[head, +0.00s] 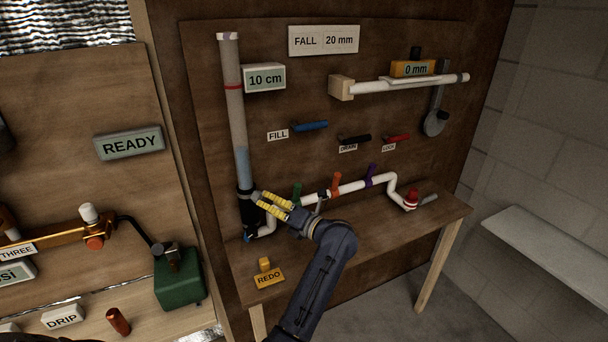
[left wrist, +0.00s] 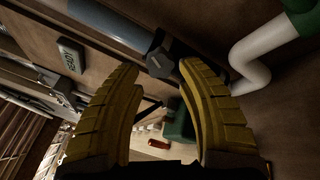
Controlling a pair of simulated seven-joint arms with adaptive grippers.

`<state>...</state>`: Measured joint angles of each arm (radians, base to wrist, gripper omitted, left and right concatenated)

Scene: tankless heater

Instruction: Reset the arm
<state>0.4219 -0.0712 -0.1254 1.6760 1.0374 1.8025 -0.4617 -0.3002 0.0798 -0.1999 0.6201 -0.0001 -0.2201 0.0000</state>
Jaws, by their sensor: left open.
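My left gripper (head: 259,201) is open beside the lower end of the upright tube (head: 236,110), near its black lower fitting (head: 246,210). The tube has a red band high up and blue in its lower part. In the left wrist view the two yellow ridged fingers (left wrist: 160,68) stand apart. A dark fitting (left wrist: 160,60) on the tube shows beyond their tips. No object is held between the fingers. I cannot tell whether a finger touches the tube. My right gripper is not in view.
A white pipe with a green handle (head: 297,194), an orange handle (head: 336,183) and a purple handle (head: 370,174) runs close to my gripper, above the wooden shelf (head: 345,251). A yellow REDO block (head: 268,276) sits at the shelf's front. A green box (head: 178,278) stands left.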

